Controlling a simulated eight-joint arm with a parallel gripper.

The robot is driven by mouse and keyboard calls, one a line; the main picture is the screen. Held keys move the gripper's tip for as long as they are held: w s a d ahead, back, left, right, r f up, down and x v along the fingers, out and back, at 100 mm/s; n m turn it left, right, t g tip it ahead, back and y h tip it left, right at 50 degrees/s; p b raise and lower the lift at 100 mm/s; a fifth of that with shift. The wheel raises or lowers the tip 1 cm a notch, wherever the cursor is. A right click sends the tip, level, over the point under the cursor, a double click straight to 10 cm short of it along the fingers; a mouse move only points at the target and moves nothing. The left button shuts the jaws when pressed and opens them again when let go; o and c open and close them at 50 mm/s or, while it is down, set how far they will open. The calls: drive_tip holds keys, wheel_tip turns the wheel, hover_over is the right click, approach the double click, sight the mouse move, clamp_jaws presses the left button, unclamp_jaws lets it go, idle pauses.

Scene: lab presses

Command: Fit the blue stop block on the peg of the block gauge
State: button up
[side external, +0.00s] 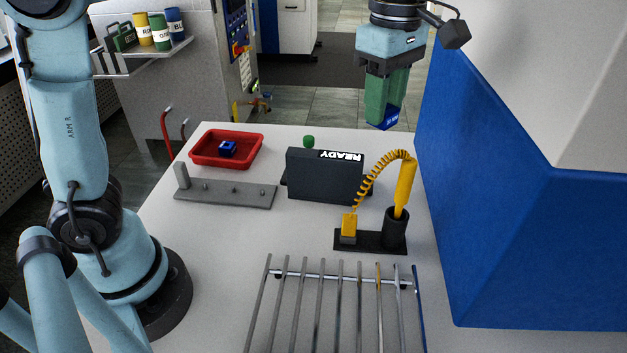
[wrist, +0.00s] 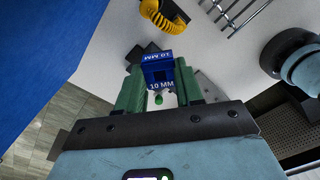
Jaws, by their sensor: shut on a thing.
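My gripper (side external: 384,98) is raised above the table's back right, next to the big blue machine. Its green fingers are shut on a blue stop block (side external: 386,119), whose lower end shows below them. In the wrist view the block (wrist: 158,72) sits between the two fingers and is marked 10 MM in white. The block gauge (side external: 226,193) is a flat grey bar at the table's left, with an upright end piece at its left and small pegs along it. The held block is well apart from it.
A red tray (side external: 199,158) behind the gauge holds another blue block (side external: 228,148). A dark READY box (side external: 325,176) stands mid-table, a green knob (side external: 309,141) behind it. A yellow corded tool (side external: 404,185) stands right of it. A metal rod rack (side external: 339,310) lies in front.

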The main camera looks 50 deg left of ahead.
drive_tip(key=w+a+n, duration=0.2)
drive_tip(key=a+n, duration=0.2)
drive_tip(key=a, duration=0.4)
drive_tip(key=w+a+n, duration=0.3)
drive_tip(key=a, duration=0.6)
wheel_tip(320, 180, down, 14)
drive_tip(key=shift+s+d+r, duration=0.15)
drive_tip(key=shift+s+d, duration=0.15)
drive_tip(key=shift+d, duration=0.15)
drive_tip(key=shift+f, duration=2.9)
drive_tip(key=shift+f, duration=1.25)
drive_tip(key=o, duration=1.1)
drive_tip(key=shift+o, duration=0.2)
wheel_tip(320, 180, up, 12)
